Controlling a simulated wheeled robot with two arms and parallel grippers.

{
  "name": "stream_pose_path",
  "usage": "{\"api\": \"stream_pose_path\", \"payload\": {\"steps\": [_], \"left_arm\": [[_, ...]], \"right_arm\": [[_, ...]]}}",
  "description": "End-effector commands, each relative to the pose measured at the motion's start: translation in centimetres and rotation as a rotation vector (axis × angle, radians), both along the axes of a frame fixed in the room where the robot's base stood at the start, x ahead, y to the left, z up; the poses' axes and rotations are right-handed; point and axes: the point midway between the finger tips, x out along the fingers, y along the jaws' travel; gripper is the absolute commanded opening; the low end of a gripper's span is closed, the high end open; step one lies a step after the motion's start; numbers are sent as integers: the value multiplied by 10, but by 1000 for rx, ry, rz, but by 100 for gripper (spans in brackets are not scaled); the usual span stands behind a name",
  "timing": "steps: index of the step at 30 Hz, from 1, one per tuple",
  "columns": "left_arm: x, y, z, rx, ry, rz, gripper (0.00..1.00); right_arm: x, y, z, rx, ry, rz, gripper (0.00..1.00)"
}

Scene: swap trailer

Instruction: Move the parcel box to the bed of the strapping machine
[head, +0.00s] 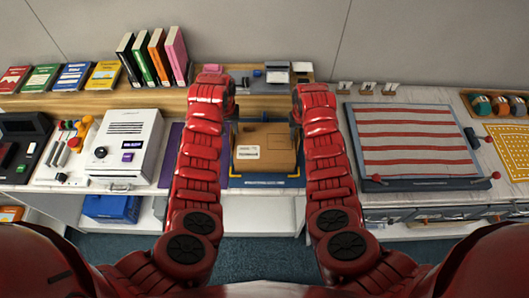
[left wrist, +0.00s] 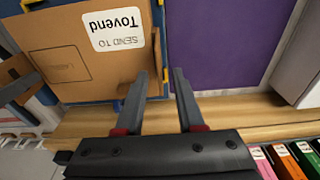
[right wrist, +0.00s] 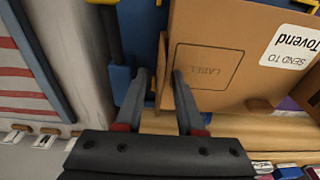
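The brown cardboard parcel box (head: 281,142) with a white label sits within a blue, yellow-cornered frame (head: 264,181) at mid counter. I cannot tell whether this frame is the strapping machine's bed. My left gripper (head: 233,112) is at the box's far left side. In the left wrist view its fingers (left wrist: 160,72) are open, their tips near a brown tab on the box (left wrist: 95,50). My right gripper (head: 294,115) is at the far right side. In the right wrist view its fingers (right wrist: 161,72) are open, with a thin brown tab between them beside the box (right wrist: 225,60).
A purple mat (head: 168,174) lies left of the box, beside a white machine (head: 126,144) with a knob and display. A wooden shelf with books (head: 174,50) and small items runs behind.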

Motion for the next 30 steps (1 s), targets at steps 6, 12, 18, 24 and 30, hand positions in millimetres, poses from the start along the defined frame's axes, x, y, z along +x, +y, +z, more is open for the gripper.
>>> {"api": "stream_pose_path", "payload": {"steps": [6, 12, 18, 24, 30], "left_arm": [[-4, 0, 53, -1, -8, -1, 37], [-10, 0, 78, 3, 3, -3, 37], [-12, -1, 91, 1, 2, -2, 37], [-12, 0, 93, 0, 1, -1, 37], [-12, 0, 93, 0, 1, -1, 37]], "right_arm": [[0, 0, 0, 0, 0, 0, 38], [0, 0, 0, 0, 0, 0, 38], [0, 0, 0, 0, 0, 0, 38], [1, 0, 10, 0, -6, 0, 38], [-3, -1, 42, 0, -6, 0, 38]]}}
